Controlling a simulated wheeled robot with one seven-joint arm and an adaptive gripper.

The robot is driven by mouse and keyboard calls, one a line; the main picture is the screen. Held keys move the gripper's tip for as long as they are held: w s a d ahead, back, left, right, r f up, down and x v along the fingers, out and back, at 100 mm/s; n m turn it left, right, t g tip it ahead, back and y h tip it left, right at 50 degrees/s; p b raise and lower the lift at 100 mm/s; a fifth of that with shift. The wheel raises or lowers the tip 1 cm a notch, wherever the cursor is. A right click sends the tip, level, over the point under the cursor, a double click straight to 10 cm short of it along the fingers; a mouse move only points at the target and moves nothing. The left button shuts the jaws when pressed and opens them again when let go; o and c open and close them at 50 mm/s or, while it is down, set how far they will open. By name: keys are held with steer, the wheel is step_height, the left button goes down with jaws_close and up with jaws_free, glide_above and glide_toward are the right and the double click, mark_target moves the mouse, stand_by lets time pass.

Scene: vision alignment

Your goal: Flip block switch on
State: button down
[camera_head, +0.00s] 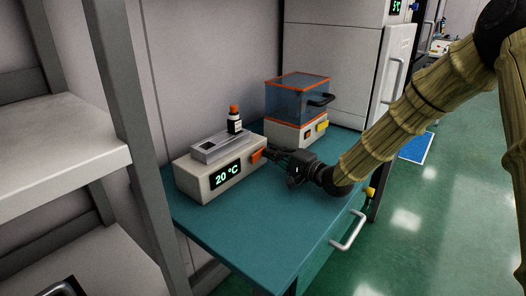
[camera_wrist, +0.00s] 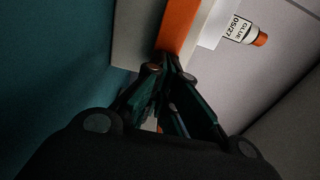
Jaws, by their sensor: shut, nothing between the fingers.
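The heating block (camera_head: 210,178) is a white box on the teal bench, with a display (camera_head: 227,175) lit at "20 °C". Its orange switch (camera_head: 257,156) is at the right end of the front face. In the wrist view the orange switch (camera_wrist: 180,25) is at the top centre, just beyond my fingertips. My gripper (camera_head: 270,152) is shut and empty, with its tips at or very near the switch. I cannot tell whether they touch, nor which way the switch is set.
A clear-lidded box with orange edges (camera_head: 297,98) stands behind my gripper. The front of the teal bench (camera_head: 262,232) is clear. Shelves (camera_head: 60,140) stand at left.

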steer(key=shift+d+f, duration=0.1)
steer(key=shift+d, duration=0.05)
steer(key=shift+s, duration=0.1)
steer(key=v, duration=0.4)
steer(key=w+d+p+v, duration=0.1)
steer(key=v, duration=0.4)
steer(key=w+p+v, duration=0.1)
steer(key=v, duration=0.3)
steer(key=shift+s+d, duration=0.3)
steer(key=shift+d, duration=0.4)
